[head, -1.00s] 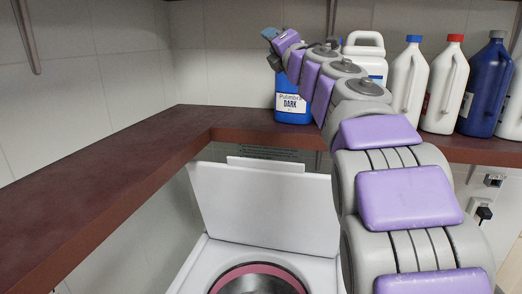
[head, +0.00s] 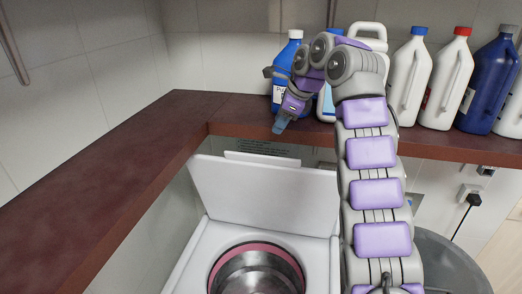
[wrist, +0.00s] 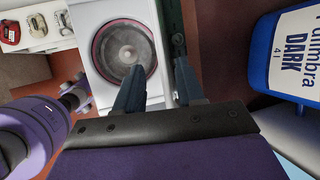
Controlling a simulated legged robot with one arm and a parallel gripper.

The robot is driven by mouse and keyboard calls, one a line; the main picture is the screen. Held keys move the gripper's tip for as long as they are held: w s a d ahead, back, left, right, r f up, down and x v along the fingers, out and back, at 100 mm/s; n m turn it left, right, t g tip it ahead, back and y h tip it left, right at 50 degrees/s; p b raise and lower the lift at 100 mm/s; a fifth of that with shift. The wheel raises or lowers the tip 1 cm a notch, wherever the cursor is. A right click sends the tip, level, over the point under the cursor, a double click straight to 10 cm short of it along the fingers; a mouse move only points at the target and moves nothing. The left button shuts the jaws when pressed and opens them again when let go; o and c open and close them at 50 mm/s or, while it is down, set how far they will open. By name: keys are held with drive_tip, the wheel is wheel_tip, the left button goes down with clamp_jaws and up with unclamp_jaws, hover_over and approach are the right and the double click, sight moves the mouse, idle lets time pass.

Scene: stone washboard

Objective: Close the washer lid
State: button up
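The white washer (head: 203,255) stands below the shelf, with its round, pink-rimmed drum opening (head: 257,268) uncovered. Its white lid (head: 265,192) is raised nearly upright at the back of the opening. My gripper (head: 281,127) points down above and behind the lid's top edge, in front of the shelf edge. In the wrist view my gripper (wrist: 158,88) has two dark fingers spread apart with nothing held. The drum (wrist: 123,52) shows there beyond the left finger. I cannot make out the lid clearly in the wrist view.
A dark red shelf (head: 110,190) runs along the left and back walls. A blue bottle (wrist: 288,60) stands close to my gripper's right in the wrist view. Several white and blue jugs (head: 410,80) line the back shelf. A grey bin (head: 450,265) is at right.

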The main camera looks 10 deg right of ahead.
sight(262, 156)
drive_tip(key=b+x, duration=0.1)
drive_tip(key=x, duration=0.5)
drive_tip(key=b+x, duration=0.1)
drive_tip(key=x, duration=0.4)
drive_tip(key=b+x, duration=0.1)
drive_tip(key=x, duration=0.5)
drive_tip(key=shift+d+f+b, duration=0.25)
drive_tip(key=shift+f+b, duration=0.15)
drive_tip(key=shift+f, duration=0.05)
drive_tip(key=shift+c, duration=0.4)
clamp_jaws()
